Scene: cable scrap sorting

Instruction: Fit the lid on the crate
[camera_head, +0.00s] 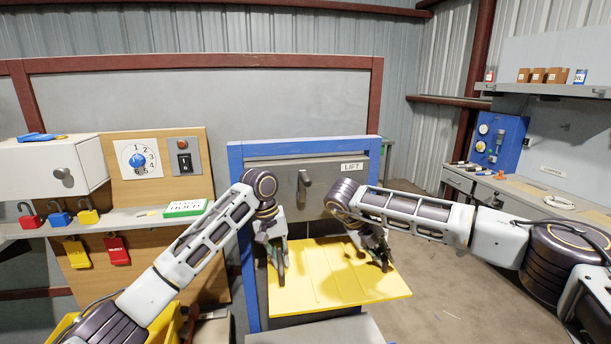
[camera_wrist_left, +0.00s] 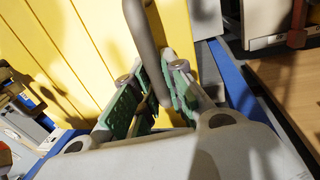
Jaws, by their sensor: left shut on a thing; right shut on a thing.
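A flat yellow lid (camera_head: 335,278) with shallow grooves is in front of the blue-framed unit. My left gripper (camera_head: 279,262) is over its left part, and my right gripper (camera_head: 380,258) is over its right part. Both are shut on the lid, though the right grip is partly hidden. In the left wrist view, the green-padded fingers (camera_wrist_left: 152,98) close around a grey bar (camera_wrist_left: 150,45) in front of the yellow lid (camera_wrist_left: 75,45). I cannot make out a crate under the lid. A yellow container (camera_head: 166,328) shows partly behind my left arm.
The blue frame (camera_head: 236,200) holds a grey panel (camera_head: 320,197) with a handle and a LIFT label. A shelf (camera_head: 120,222) with padlocks is at left. A workbench (camera_head: 545,198) is at right. Open floor (camera_head: 440,305) lies right of the lid.

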